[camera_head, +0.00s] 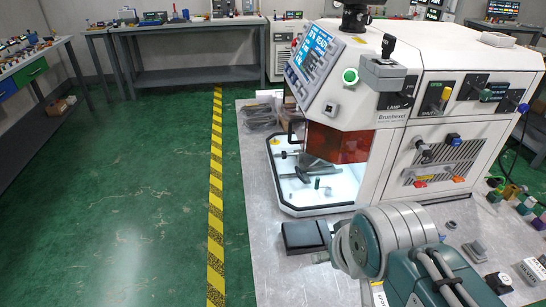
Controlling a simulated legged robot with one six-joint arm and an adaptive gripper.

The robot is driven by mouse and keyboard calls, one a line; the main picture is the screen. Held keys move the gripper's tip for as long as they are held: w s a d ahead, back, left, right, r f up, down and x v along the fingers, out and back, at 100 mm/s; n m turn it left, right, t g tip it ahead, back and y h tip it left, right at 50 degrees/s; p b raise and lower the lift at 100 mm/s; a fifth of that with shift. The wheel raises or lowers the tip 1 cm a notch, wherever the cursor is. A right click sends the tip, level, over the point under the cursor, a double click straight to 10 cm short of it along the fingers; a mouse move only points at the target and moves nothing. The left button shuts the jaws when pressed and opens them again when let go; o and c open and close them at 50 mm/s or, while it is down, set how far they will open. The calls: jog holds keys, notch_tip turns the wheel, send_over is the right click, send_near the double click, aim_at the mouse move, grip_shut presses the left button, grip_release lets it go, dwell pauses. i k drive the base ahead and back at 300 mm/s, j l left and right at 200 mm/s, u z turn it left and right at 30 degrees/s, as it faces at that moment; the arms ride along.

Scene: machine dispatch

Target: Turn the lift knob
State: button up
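A white machine (440,90) stands on the metal table at the right. Its side panel has several controls: a grey box with a dark lever (388,46) above a LAMP label, a yellow switch (445,94), a black switch (474,88), a blue knob (522,108) at the far right, and another blue knob (454,139) lower down. A green round button (350,76) sits on the sloped front. I cannot read which control is the lift knob. My teal and grey arm is folded at the bottom right; I cannot make out my gripper.
The metal table (270,190) holds a black box (305,236) left of my arm. Small coloured parts (515,197) lie at the right. The machine's lit front bay (345,190) holds small dark parts. Green floor with a yellow-black stripe (215,200) is clear at the left.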

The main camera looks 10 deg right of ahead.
aim_at(284, 155)
jog(key=j+z, duration=0.35)
jog(key=j, duration=0.2)
jog(key=j+z, duration=0.3)
jog(key=j, duration=0.25)
jog(key=k+j+z, duration=0.1)
jog(key=j+z, duration=0.25)
jog(key=j, duration=0.2)
